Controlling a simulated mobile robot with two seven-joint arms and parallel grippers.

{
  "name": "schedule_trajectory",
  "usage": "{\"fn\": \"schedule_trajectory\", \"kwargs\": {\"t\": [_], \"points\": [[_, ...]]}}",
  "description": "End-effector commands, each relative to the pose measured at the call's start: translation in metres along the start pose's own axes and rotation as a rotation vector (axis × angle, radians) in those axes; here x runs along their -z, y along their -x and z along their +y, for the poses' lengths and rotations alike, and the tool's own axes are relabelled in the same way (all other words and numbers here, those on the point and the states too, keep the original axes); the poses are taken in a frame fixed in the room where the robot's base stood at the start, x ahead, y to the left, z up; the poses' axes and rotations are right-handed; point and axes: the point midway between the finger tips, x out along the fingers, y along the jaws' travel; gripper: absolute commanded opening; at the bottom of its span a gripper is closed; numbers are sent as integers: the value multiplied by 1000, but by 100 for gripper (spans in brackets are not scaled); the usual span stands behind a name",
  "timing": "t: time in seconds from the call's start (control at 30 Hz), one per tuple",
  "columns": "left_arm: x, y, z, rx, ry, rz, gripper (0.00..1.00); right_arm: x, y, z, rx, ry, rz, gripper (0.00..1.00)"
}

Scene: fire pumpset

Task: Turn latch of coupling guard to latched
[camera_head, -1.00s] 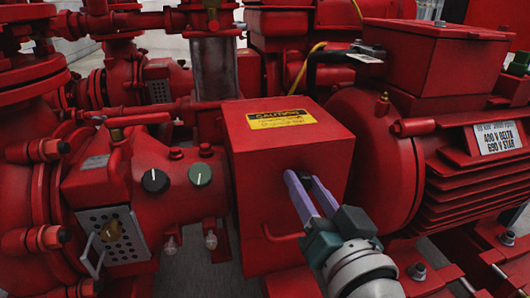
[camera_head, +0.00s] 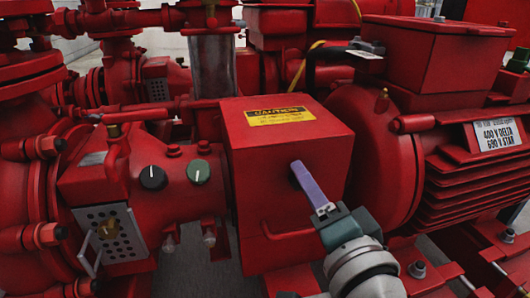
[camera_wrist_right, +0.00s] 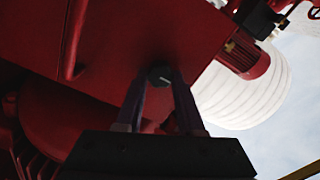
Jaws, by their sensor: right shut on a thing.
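The red coupling guard (camera_head: 285,150) is a box with a yellow caution label on top, in the middle of the head view. My right gripper (camera_head: 297,170) reaches its front face from the lower right, its purple fingers lined up one behind the other. In the right wrist view, the fingertips (camera_wrist_right: 163,78) are shut around a small dark, grey-topped piece, the latch (camera_wrist_right: 160,76), on the red face (camera_wrist_right: 150,35). In the head view the fingers hide the latch. Its exact angle cannot be told. My left gripper is not in view.
A red handle bar (camera_head: 285,233) sticks out low on the guard's front. The ribbed motor (camera_head: 465,180) stands close on the right. Two round knobs (camera_head: 153,177) and a perforated plate (camera_head: 110,235) are on the left. Pipes crowd the back.

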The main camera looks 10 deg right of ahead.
Motion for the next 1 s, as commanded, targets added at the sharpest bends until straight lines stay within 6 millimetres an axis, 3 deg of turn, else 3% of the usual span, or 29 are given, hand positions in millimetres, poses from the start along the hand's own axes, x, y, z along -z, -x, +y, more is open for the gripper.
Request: {"fn": "schedule_trajectory", "kwargs": {"t": [0.6,0.63,0.87,1.0], "points": [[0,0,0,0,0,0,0,0,0,0,0,-41,0,0],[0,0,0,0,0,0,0,0,0,0,0,-41,0,40],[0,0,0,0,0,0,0,0,0,0,0,-39,0,66],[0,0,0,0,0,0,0,0,0,0,0,-39,0,67]]}}
